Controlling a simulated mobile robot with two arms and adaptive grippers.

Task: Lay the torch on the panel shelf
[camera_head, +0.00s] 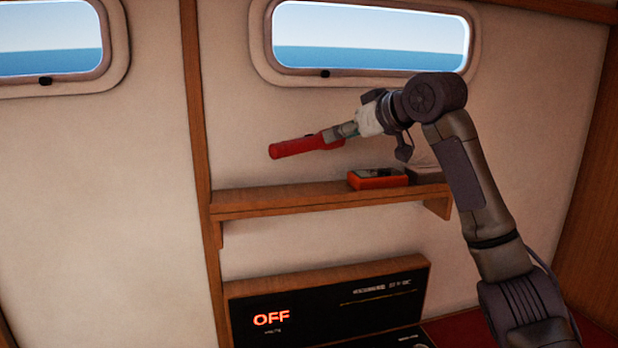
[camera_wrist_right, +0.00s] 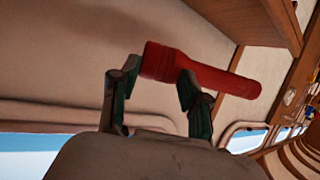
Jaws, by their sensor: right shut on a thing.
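The torch (camera_head: 293,147) is a red cylinder. My right gripper (camera_head: 340,133) is shut on it and holds it above the panel shelf (camera_head: 285,197), apart from the wood. The torch lies close to level, its left end a little lower in the head view. In the right wrist view the torch (camera_wrist_right: 205,74) sits between the two fingers of the gripper (camera_wrist_right: 155,85). The shelf is a narrow wooden board on the wall, bare along its left part. My left gripper is not in view.
An orange-red box-like device (camera_head: 377,179) and a grey-brown item (camera_head: 424,174) occupy the shelf's right part. Below the shelf stands a black panel (camera_head: 330,308) with a lit "OFF" sign. A wooden post (camera_head: 195,110) borders the shelf's left end. Windows are above.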

